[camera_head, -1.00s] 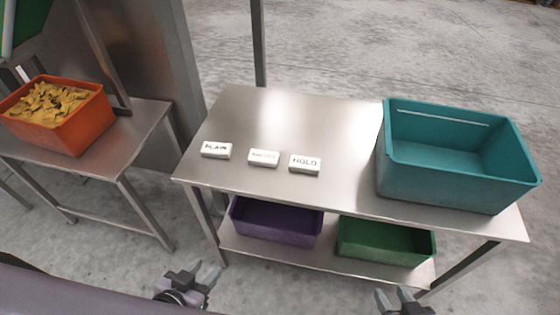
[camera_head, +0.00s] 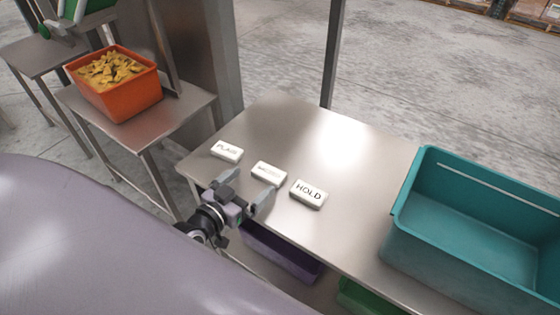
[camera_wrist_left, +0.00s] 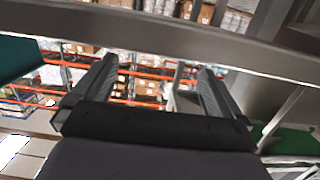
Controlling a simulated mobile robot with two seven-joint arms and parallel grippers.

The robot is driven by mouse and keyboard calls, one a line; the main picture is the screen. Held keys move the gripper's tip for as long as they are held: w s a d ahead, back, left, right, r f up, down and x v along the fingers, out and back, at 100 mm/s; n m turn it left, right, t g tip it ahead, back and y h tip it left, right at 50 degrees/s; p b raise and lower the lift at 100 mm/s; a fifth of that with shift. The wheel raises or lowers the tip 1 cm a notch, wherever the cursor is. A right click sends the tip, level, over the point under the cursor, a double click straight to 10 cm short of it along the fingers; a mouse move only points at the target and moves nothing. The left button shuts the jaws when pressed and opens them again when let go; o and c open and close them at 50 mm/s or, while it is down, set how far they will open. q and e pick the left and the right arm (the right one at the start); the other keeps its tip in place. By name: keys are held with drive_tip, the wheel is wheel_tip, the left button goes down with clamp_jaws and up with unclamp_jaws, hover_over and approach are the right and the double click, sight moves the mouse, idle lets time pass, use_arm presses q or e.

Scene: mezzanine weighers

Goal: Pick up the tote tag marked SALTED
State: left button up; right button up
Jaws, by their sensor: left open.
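Three white tags lie in a row on the steel table (camera_head: 330,165). The left tag (camera_head: 227,151) reads PLAIN and the right tag (camera_head: 309,193) reads HOLD. The middle tag (camera_head: 268,173) has faint lettering that I cannot read clearly; it lies between PLAIN and HOLD. My left gripper (camera_head: 246,189) is open and empty at the table's near edge, just in front of the middle tag, with no tag between its fingers. In the left wrist view its spread fingers (camera_wrist_left: 152,88) show, but no tag is visible. My right gripper is out of view.
A teal tote (camera_head: 450,248) stands on the table's right side. Purple (camera_head: 283,252) and green (camera_head: 365,297) bins sit on the shelf below. An orange bin of chips (camera_head: 118,95) stands on a side table. The table behind the tags is clear.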

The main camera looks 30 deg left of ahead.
sight(264, 176)
use_arm(q)
drive_tip(key=shift+w+d+f, duration=0.1)
drive_tip(key=shift+w+d, duration=0.15)
drive_tip(key=shift+w, duration=0.25)
drive_tip(key=shift+w+d, duration=0.25)
drive_tip(key=shift+w, duration=0.2)
drive_tip(key=w, duration=0.1)
drive_tip(key=w+f, duration=0.1)
drive_tip(key=w+b, duration=0.1)
drive_tip(key=w, duration=0.1)
drive_tip(key=shift+d+f, duration=0.1)
drive_tip(key=shift+f, duration=0.15)
drive_tip(key=shift+w+f, duration=0.1)
drive_tip(key=shift+w, duration=0.55)
drive_tip(key=c, duration=0.7)
